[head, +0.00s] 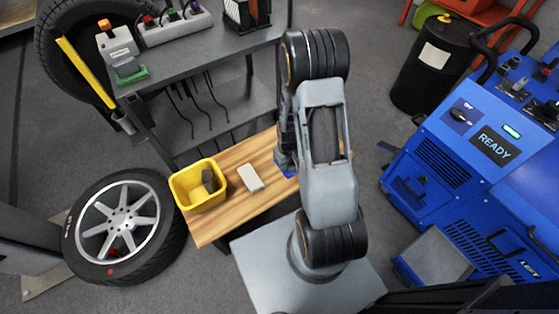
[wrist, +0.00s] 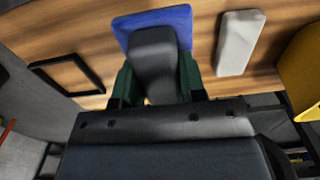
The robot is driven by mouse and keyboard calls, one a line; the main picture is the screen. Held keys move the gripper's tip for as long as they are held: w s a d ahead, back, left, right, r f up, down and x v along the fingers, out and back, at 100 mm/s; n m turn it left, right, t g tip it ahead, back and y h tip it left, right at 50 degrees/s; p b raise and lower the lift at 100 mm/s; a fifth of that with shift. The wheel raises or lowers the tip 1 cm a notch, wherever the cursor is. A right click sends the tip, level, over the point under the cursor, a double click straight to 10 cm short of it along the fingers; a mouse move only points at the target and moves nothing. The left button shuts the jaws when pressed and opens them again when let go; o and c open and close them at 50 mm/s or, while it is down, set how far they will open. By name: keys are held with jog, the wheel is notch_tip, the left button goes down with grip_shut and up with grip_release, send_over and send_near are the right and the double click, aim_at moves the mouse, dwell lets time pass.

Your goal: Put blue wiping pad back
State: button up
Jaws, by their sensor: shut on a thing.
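The blue wiping pad (wrist: 185,22) shows in the wrist view with a dark grey grip block on top. My gripper (wrist: 157,76) has its green fingers on both sides of this block and is shut on it. The pad is over or on the wooden bench top; I cannot tell whether it touches. In the head view only a small blue part of the pad (head: 284,168) shows beside my arm, which hides the rest. A black square outline (wrist: 64,75) is on the wood, left of the pad in the wrist view, with bare wood inside.
A pale grey block (head: 250,178) lies on the wooden bench (head: 222,224), and it shows right of the pad in the wrist view. A yellow bin (head: 186,203) with dark contents stands beside it. A grey shelf unit (head: 190,62) stands behind; a wheel (head: 122,225) is at left.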

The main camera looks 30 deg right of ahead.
jog(key=w+f, duration=0.3)
jog(key=w+f+b, duration=0.1)
jog(key=w+f, duration=0.2)
jog(key=w, duration=0.1)
jog(key=shift+w+d+f, duration=0.15)
jog(key=shift+d+f, duration=0.05)
jog(key=shift+f, duration=0.1)
jog(key=shift+w+f+b, duration=0.25)
jog(key=shift+f+b, duration=0.1)
jog(key=shift+b, duration=0.05)
jog(key=shift+f+b, duration=0.35)
jog(key=shift+f, duration=1.1)
jog(key=shift+f, duration=0.1)
jog(key=shift+f, duration=0.15)
jog(key=o, duration=0.9)
